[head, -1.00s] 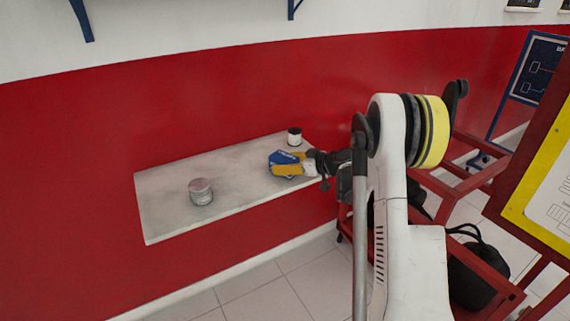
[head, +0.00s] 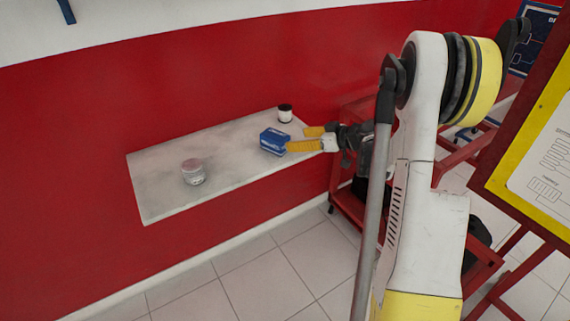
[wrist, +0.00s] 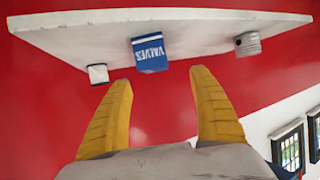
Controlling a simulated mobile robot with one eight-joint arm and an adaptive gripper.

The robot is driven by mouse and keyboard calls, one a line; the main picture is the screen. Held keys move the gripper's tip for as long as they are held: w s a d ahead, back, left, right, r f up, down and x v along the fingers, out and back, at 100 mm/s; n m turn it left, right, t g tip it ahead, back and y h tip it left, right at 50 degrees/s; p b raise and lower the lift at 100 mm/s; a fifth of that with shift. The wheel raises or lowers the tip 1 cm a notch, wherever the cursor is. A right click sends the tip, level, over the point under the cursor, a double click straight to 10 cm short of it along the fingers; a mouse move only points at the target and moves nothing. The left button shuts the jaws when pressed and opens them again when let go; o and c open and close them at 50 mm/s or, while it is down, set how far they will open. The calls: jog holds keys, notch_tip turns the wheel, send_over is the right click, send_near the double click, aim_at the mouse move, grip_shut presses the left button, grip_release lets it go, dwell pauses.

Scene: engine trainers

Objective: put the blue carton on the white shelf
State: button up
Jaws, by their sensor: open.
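The blue carton (head: 273,141) stands on the white shelf (head: 160,201), toward its right end. In the wrist view the carton (wrist: 150,53) shows white "VALVES" lettering, and the shelf (wrist: 200,30) runs across the top. My gripper (head: 300,139) has yellow fingers spread apart with nothing between them. It is just right of the carton in the head view. In the wrist view the gripper (wrist: 160,95) has its fingertips short of the carton, one toward each side, with a gap.
A grey tin (head: 193,172) stands on the shelf's left part. A small dark and white jar (head: 285,113) stands near the back right, close to my gripper. A red frame (head: 345,190) is right of the shelf. Bare shelf lies between tin and carton.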

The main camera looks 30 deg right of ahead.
jog(key=s+a+r+m+g+h, duration=0.1)
jog(key=s+a+r, duration=0.2)
jog(key=a, duration=0.3)
jog(key=s+a+r+g, duration=0.2)
jog(key=s+a+r, duration=0.1)
jog(key=a, duration=0.3)
jog(key=s+a+r+m+g+h, duration=0.1)
jog(key=s+a+r, duration=0.25)
jog(key=a, duration=0.25)
jog(key=s+a+m+h, duration=0.1)
jog(key=s+a, duration=0.2)
jog(key=s, duration=0.6)
jog(key=s+a+f+m+h, duration=0.1)
jog(key=s+a, duration=0.3)
jog(key=s, duration=0.6)
jog(key=shift+m+g+h, duration=0.3)
jog(key=shift+g+h, duration=0.1)
jog(key=shift+h, duration=0.4)
jog(key=shift+r, duration=0.1)
